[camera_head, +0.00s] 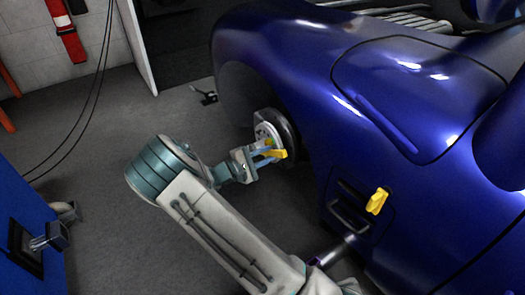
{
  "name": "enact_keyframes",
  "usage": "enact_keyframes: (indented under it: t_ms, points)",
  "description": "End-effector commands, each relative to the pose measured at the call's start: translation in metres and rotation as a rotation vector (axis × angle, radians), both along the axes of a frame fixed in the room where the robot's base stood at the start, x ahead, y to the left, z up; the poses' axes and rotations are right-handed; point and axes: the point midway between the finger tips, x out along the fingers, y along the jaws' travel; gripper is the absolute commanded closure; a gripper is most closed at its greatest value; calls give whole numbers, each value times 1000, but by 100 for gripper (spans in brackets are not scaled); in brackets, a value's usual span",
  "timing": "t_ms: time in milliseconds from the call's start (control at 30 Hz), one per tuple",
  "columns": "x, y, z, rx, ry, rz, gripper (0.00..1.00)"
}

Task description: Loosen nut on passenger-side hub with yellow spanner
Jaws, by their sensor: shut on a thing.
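The passenger-side hub (266,127) is a pale round disc in the open wheel arch of the blue car. My gripper (264,154) is at the hub, shut on the yellow spanner (278,154). The spanner's visible end sticks out to the right of the fingers, in front of the hub. A small yellow part also shows at the hub's face (268,142). The nut is too small and too covered by the gripper to make out, so I cannot tell whether the spanner is around it.
The blue car body (290,60) fills the right side, close to my arm. Another yellow object (377,201) is on the car's side. A blue cabinet (25,235) stands at lower left. Black cables (92,90) hang at left. The grey floor (110,125) is mostly clear.

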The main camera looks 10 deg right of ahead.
Motion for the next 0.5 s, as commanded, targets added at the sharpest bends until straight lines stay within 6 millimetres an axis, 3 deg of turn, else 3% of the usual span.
enact_keyframes:
  t_ms: [233,500]
  points:
    - [4,-6,0,-4,-3,7,100]
    - [13,-26,0,-3,-3,5,100]
